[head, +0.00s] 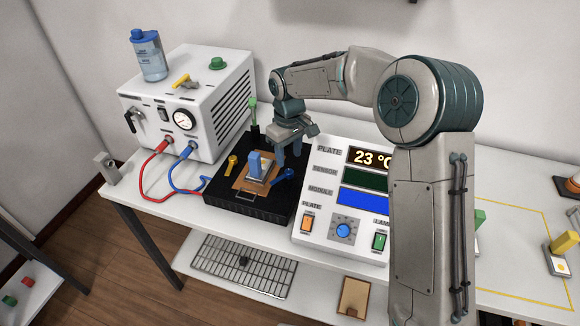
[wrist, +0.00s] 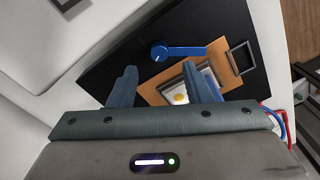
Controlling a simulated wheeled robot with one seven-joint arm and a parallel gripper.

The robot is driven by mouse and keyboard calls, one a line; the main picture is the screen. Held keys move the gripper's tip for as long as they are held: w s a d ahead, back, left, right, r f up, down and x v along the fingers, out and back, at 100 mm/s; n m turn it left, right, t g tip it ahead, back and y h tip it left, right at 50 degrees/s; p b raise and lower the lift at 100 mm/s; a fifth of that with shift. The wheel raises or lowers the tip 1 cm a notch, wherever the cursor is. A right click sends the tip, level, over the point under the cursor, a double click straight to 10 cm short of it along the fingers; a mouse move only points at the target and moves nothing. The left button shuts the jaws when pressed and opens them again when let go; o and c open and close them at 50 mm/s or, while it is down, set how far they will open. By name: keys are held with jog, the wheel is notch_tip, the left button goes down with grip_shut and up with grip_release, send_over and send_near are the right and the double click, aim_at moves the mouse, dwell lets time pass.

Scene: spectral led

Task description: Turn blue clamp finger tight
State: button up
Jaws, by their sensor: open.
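The blue clamp (head: 285,177) is a blue lever with a round knob on the right part of the black plate (head: 225,198). In the wrist view the blue clamp (wrist: 185,51) lies beyond my fingertips, its round knob at the left end and its lever pointing right. My gripper (head: 289,153) is above the plate near the blue clamp. In the wrist view my gripper (wrist: 160,78) has its two fingers apart with nothing between them. I see no contact with the clamp. How tight the clamp is cannot be told.
A brown board (head: 242,185) with an upright blue block (head: 255,162) lies left of the clamp. The control panel (head: 311,228) stands close right, the white chiller box (head: 205,90) behind left.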

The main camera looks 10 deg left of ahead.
aim_at(289, 171)
notch_tip(289, 171, down, 6)
jog(key=shift+r, duration=0.15)
